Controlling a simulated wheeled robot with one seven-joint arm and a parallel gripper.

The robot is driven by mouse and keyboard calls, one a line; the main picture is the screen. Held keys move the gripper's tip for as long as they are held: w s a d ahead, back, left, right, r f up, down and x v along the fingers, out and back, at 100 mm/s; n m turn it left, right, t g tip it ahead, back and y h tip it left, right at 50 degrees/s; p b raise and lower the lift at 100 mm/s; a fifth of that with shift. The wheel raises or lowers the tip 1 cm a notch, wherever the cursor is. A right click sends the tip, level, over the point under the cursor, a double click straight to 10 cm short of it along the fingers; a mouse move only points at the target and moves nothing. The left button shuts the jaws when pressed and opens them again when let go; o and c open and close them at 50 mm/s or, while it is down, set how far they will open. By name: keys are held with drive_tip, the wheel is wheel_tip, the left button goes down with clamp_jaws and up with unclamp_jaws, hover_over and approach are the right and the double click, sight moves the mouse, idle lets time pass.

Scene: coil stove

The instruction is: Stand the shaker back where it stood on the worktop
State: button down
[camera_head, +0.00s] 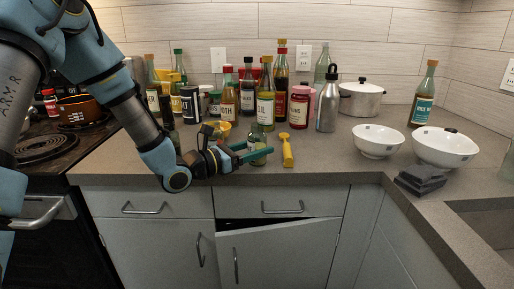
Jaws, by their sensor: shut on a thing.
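My gripper (262,151) reaches in from the left, low over the front of the grey worktop (330,165). Its green fingers are shut on a small clear-greenish shaker (257,160). The shaker looks about upright, partly hidden by the fingers. I cannot tell whether its base touches the worktop.
Several bottles and jars crowd behind the gripper, including an oil bottle (265,108) and a red jar (299,108). A yellow-handled tool (287,150) lies close to the right. Two white bowls (378,142) (445,148) and dark cloths (421,180) are further right. A cabinet door (285,255) hangs ajar below.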

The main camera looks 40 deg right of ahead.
drive_tip(key=shift+c, duration=0.6)
unclamp_jaws()
drive_tip(key=shift+r, duration=0.1)
drive_tip(key=shift+w+a, duration=0.1)
drive_tip(key=shift+a, duration=0.3)
drive_tip(key=w+a+b, duration=0.1)
drive_tip(key=a+b, duration=0.1)
drive_tip(key=a, duration=0.9)
drive_tip(key=shift+a, duration=0.1)
